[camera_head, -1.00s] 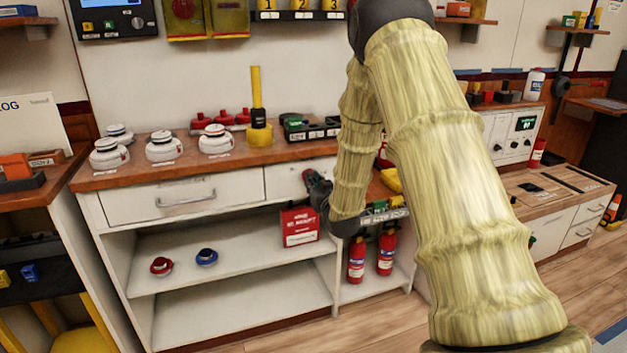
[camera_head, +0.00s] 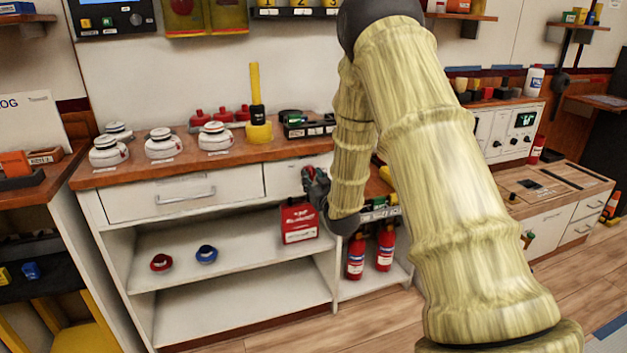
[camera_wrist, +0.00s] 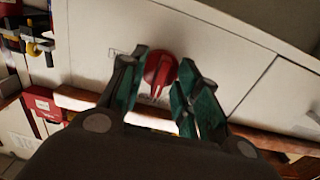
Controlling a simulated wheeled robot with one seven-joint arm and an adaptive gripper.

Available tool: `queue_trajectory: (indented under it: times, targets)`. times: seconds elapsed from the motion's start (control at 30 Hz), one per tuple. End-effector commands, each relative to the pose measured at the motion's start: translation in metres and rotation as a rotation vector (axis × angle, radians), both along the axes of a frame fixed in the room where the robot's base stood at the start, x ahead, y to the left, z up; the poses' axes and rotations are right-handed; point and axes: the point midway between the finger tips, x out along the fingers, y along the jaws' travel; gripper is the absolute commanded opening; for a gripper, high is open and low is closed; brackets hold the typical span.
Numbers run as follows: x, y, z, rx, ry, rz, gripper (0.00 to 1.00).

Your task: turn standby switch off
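A red rotary knob (camera_wrist: 160,70) sits on a white panel in the wrist view, with a pale pointer line on its lower part. A small label, too small to read, is left of it, so I cannot confirm it is the standby switch. My gripper (camera_wrist: 164,62) is open, with its green-padded fingers on either side of the knob. I cannot tell whether they touch it. In the head view my gripper (camera_head: 314,184) is at the cabinet front, right of the wide drawer, and the knob is not clearly distinguishable there.
Red extinguishers (camera_head: 355,258) stand below right. The wooden counter (camera_head: 240,152) above holds white round devices (camera_head: 162,146) and a yellow-handled item (camera_head: 257,120). Open shelves lie below left.

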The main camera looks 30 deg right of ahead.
Motion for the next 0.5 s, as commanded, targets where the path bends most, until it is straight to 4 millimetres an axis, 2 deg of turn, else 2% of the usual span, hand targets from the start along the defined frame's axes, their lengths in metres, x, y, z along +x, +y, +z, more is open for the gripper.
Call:
queue_trajectory:
  times: [0.27, 0.5]
  targets:
    - [-0.004, 0.001, 0.001, 0.001, -0.001, 0.000, 0.32]
    - [-0.036, 0.009, 0.001, 0.001, -0.001, 0.001, 0.32]
